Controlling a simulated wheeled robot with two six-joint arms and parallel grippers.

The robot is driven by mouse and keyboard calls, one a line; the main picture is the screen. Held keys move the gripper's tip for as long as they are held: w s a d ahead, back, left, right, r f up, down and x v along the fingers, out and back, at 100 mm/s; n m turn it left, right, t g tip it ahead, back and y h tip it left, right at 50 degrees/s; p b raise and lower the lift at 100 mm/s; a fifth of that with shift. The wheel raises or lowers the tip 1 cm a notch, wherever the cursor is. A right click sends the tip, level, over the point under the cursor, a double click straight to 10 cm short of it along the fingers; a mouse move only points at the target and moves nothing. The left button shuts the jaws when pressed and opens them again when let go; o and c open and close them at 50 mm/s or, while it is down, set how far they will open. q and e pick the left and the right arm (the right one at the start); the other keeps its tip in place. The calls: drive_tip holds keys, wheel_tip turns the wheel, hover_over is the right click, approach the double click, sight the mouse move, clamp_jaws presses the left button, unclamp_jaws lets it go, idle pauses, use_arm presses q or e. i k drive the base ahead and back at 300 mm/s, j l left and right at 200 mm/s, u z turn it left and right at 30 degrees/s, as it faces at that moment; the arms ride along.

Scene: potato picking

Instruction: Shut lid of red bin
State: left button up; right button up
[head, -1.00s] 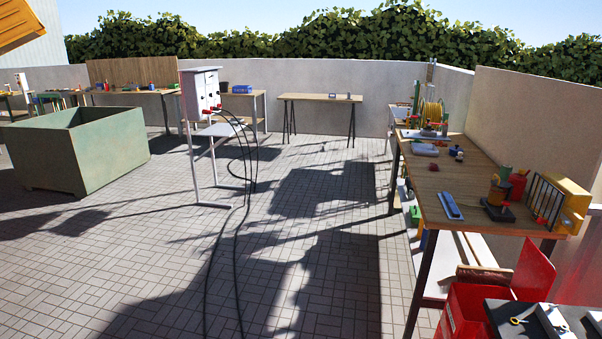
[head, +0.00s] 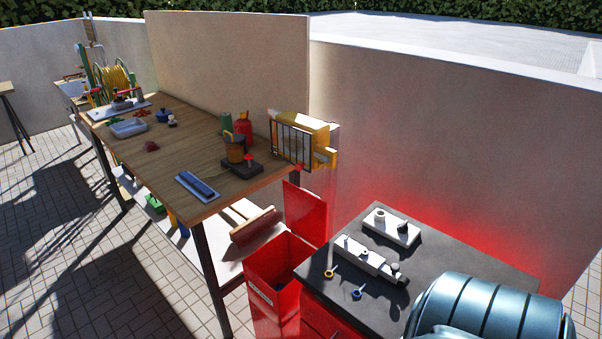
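The red bin (head: 262,291) stands on the paved floor at the lower middle of the head view, between the wooden workbench and a dark-topped red cabinet. Its red lid (head: 306,212) is raised upright at the back right of the bin, so the bin's mouth is open. The cabinet hides part of the bin's right side. Neither of my grippers is in the head view.
The wooden workbench (head: 180,148) carries several tools and a yellow box (head: 305,138). A dark-topped cabinet (head: 440,250) stands right of the bin with small parts on it. A blue-grey ribbed drum (head: 490,308) is at lower right. Paved floor (head: 60,240) is free at left.

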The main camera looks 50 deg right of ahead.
sight(306, 213)
drive_tip(key=i, duration=1.85)
drive_tip(key=j+u, duration=0.05)
drive_tip(key=j, duration=0.1)
